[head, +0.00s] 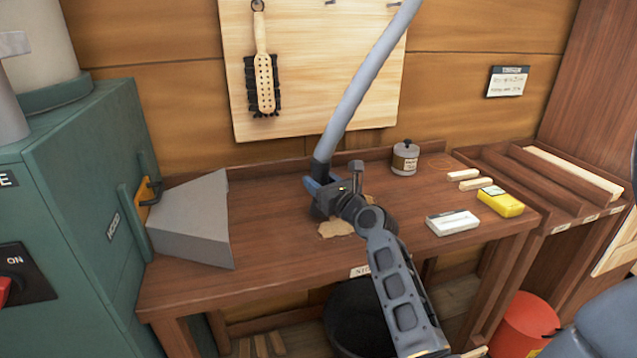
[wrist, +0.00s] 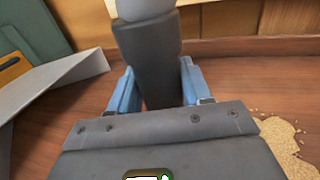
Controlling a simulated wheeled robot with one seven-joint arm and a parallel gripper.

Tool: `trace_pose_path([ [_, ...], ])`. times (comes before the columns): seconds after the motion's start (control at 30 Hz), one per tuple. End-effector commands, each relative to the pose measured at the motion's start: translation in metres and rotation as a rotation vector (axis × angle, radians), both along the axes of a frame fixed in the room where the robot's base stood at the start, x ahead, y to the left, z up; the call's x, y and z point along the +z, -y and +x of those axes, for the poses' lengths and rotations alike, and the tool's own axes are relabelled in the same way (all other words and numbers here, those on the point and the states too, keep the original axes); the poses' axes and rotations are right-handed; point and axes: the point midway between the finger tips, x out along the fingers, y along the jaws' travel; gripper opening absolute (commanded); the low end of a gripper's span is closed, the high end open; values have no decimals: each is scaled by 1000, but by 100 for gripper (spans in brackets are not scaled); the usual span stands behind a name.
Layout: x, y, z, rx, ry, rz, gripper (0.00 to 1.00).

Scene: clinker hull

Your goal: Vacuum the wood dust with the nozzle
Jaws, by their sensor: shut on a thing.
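My gripper (head: 332,188) is over the middle of the bench, with its blue fingers shut on the dark nozzle (wrist: 150,65). The grey hose (head: 365,85) rises from the nozzle (head: 322,168) and leaves the top of the head view. The wood dust (head: 336,229) lies as a pale tan patch on the bench, partly hidden behind my gripper. In the wrist view the dust (wrist: 285,140) lies to the right of my gripper. The nozzle's mouth is hidden, so I cannot tell whether it touches the bench.
The wooden bench (head: 270,255) carries a grey metal hood (head: 195,220) at left, beside a green machine (head: 75,200). A lidded jar (head: 404,158), a white box (head: 453,222), a yellow box (head: 500,201) and small wood pieces stand right. A brush (head: 264,75) hangs on the board behind.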

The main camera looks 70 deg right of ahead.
Motion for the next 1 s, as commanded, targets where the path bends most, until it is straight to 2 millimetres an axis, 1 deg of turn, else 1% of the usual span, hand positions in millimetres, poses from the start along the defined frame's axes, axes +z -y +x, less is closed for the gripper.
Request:
trace_pose_path([
  [1.0, 1, 30, -35, 0, 2, -1, 11],
])
